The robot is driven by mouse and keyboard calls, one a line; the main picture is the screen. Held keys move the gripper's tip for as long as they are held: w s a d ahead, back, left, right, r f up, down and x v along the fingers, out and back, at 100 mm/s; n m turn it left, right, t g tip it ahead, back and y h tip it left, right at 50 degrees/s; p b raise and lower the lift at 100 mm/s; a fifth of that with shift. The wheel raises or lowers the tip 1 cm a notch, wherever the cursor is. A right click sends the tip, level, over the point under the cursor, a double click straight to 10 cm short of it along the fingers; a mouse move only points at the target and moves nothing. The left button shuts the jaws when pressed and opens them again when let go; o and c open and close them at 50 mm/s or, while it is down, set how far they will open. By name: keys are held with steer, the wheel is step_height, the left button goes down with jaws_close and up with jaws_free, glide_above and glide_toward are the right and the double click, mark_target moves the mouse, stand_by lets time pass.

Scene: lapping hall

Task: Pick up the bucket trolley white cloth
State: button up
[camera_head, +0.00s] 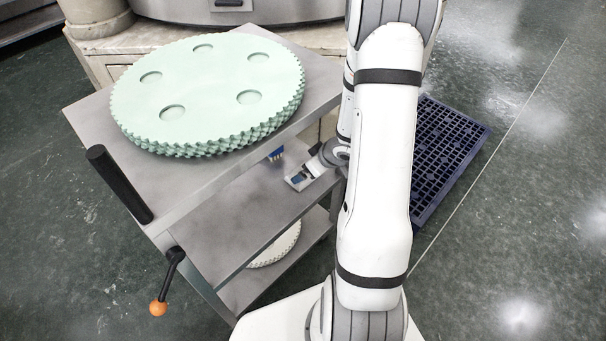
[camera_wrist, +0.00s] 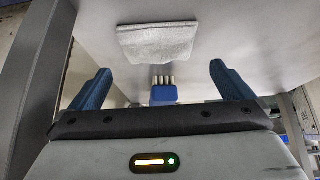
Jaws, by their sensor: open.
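A pale grey-white cloth (camera_wrist: 157,42) lies flat on a grey shelf surface in the wrist view, beyond my fingertips and roughly centred between them. I cannot make it out in the head view, where the trolley's top hides part of the lower shelf. My gripper (camera_wrist: 160,78) is open, with its two blue fingers wide apart and no cloth between them. In the head view my gripper (camera_head: 297,180) is at the trolley's middle shelf (camera_head: 245,212), below the top's edge.
A blue brush (camera_head: 276,153) is on the middle shelf; it shows between my fingers in the wrist view (camera_wrist: 163,93). Stacked pale green toothed discs (camera_head: 210,88) cover the trolley's top (camera_head: 90,118). A black handle (camera_head: 120,185) and orange-knobbed crank (camera_head: 165,282) stick out. A dark blue grid pallet (camera_head: 455,150) lies right.

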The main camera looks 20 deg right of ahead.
steer(key=b+x, duration=0.3)
steer(key=x, duration=0.2)
steer(key=shift+s+d+f, duration=0.1)
steer(key=shift+s+f, duration=0.05)
steer(key=shift+w+f+b, duration=0.2)
steer(key=shift+b, duration=0.15)
steer(key=shift+r, duration=0.1)
steer(key=shift+c, duration=0.3)
steer(key=c, duration=0.7)
steer(key=shift+c, duration=0.2)
steer(key=shift+r, duration=0.1)
